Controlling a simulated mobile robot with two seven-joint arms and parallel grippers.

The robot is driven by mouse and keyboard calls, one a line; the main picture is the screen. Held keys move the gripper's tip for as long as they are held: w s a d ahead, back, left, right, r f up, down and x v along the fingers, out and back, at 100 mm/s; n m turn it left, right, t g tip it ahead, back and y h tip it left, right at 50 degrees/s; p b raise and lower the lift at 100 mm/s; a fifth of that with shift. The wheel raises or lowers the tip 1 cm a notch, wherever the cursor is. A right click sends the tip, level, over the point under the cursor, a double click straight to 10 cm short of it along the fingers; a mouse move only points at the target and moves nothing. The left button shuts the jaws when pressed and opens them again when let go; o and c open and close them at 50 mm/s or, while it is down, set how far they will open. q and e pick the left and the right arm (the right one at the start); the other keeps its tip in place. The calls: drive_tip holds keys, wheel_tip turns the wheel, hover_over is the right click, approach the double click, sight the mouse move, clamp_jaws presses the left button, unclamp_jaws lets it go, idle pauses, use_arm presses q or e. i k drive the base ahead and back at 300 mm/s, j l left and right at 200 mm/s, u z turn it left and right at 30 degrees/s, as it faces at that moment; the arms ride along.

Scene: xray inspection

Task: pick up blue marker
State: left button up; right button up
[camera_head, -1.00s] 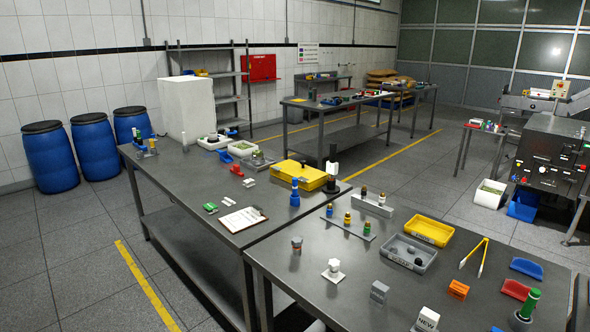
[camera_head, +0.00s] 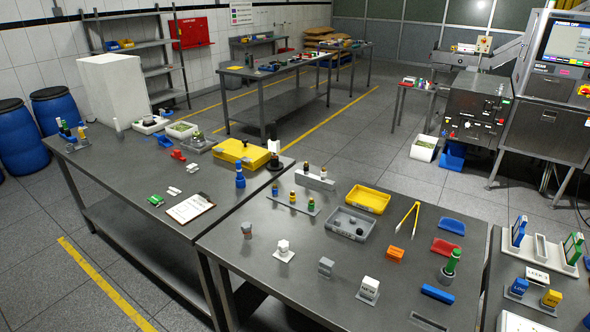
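Neither of my grippers is in view. Several blue objects show, and I cannot tell for sure which is the blue marker. A blue upright piece (camera_head: 240,179) stands near the right end of the left table. A blue bar (camera_head: 437,294) lies near the front of the nearer table, in front of the green-handled piece (camera_head: 452,264).
The nearer table (camera_head: 300,255) also carries a yellow tray (camera_head: 367,199), a grey tray (camera_head: 349,223), yellow tongs (camera_head: 404,223) and small blocks. A clipboard (camera_head: 190,208) lies on the left table. A third table at right holds blue and yellow blocks. Open floor lies behind the tables.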

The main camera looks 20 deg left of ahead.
sight(238, 163)
drive_tip(key=j+z, duration=0.8)
drive_tip(key=j, duration=0.2)
drive_tip(key=j+z, duration=0.1)
drive_tip(key=j, duration=0.25)
drive_tip(key=k+j+z, duration=0.1)
drive_tip(key=j, duration=0.25)
drive_tip(key=k+j+z, duration=0.1)
drive_tip(key=j, duration=0.25)
drive_tip(key=k, duration=0.05)
